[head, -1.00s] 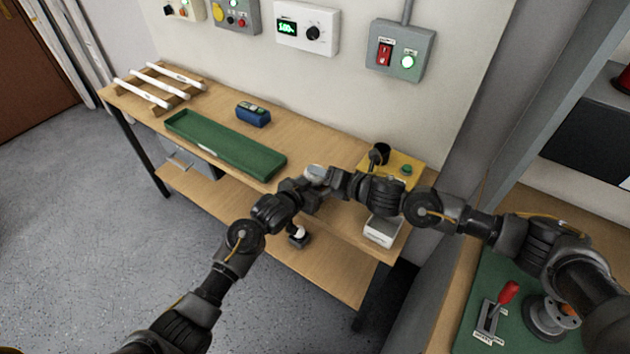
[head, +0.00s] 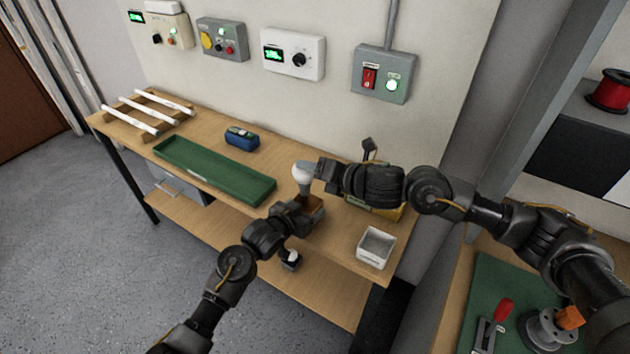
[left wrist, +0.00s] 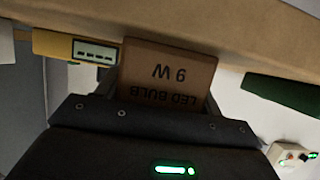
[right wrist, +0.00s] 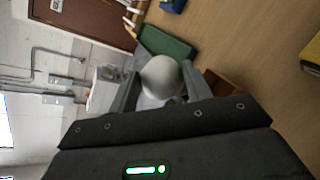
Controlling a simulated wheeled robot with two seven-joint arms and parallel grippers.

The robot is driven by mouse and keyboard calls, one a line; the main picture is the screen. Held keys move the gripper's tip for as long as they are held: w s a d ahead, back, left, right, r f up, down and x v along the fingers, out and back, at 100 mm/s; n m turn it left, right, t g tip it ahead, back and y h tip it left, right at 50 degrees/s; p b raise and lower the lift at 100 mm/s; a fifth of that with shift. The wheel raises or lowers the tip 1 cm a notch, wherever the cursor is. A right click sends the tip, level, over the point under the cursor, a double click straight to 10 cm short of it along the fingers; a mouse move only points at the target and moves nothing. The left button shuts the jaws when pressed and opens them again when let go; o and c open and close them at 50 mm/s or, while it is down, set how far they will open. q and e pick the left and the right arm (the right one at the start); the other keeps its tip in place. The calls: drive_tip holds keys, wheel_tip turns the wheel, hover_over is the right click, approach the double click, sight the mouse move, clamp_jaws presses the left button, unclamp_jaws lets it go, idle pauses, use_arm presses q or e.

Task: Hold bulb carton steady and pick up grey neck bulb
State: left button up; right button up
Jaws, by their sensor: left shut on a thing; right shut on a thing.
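The bulb carton (head: 311,212) is a brown box on the bench near its front edge. My left gripper (head: 294,212) is shut on the carton. The bulb (head: 302,175) has a white globe and is just above the carton. My right gripper (head: 310,172) is shut on it. In the right wrist view the bulb's globe (right wrist: 162,77) sits between the fingers, with the carton (right wrist: 222,84) to the right.
A green tray (head: 215,170) and a blue device (head: 241,137) lie left on the bench. A small white open box (head: 375,248) stands right, near the front edge. A yellow fixture (head: 376,208) is partly behind my right arm. Control boxes hang on the wall.

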drive_tip(key=shift+r, duration=0.25)
use_arm(q)
drive_tip(key=o, duration=1)
drive_tip(key=shift+s+a, duration=0.1)
drive_tip(key=v, duration=1.1)
drive_tip(key=shift+s+a+r, duration=0.15)
drive_tip(key=shift+s+a, duration=0.05)
drive_tip(key=shift+s, duration=0.1)
